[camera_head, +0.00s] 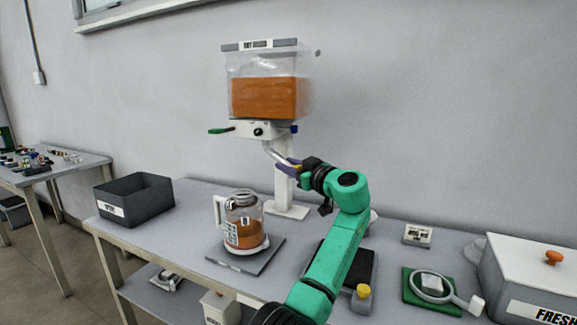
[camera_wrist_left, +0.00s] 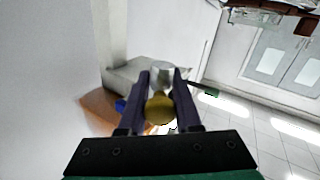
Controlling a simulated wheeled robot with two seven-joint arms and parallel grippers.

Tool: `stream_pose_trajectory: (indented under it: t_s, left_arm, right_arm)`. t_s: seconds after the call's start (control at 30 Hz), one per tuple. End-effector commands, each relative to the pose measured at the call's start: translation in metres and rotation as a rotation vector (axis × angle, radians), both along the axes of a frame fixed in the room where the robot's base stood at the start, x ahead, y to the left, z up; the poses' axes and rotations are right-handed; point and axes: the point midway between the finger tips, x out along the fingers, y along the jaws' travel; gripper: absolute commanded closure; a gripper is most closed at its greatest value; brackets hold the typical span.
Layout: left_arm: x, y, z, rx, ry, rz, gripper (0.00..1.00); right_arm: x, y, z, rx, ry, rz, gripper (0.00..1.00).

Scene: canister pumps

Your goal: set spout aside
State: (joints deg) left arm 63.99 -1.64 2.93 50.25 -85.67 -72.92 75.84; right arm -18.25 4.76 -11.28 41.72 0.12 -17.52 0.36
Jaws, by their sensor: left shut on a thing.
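The spout (camera_head: 273,153), a pale bent tube, is just under the white valve body (camera_head: 262,130) of the wall-side dispenser. My left gripper (camera_head: 293,165) is shut on it at its lower right end. In the left wrist view my two dark fingers (camera_wrist_left: 161,95) close around a piece with a round yellow end (camera_wrist_left: 159,109) and a silvery part (camera_wrist_left: 162,72) beyond it. I cannot tell whether the spout's upper end still touches the valve body. My right gripper is not in view.
The clear canister (camera_head: 264,98) holds orange liquid above a white stand. A glass jug (camera_head: 243,218) stands on a dark mat below. A dark bin (camera_head: 135,199) is at the left.

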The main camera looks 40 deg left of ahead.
Motion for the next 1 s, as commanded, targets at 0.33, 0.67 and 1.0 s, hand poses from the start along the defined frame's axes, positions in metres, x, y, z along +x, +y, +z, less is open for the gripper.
stream_pose_trajectory:
  t_s: [0.33,0.67,1.0]
  left_arm:
    - [-0.001,0.001,0.001,0.001,-0.001,0.001,0.38]
    - [-0.002,-0.009,0.0,0.002,-0.001,-0.001,0.38]
    - [-0.029,-0.097,-0.002,0.0,-0.002,-0.004,0.38]
  right_arm:
    - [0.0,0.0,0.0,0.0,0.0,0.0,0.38]
    - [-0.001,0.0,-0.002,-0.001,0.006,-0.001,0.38]
    - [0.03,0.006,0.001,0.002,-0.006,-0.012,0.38]
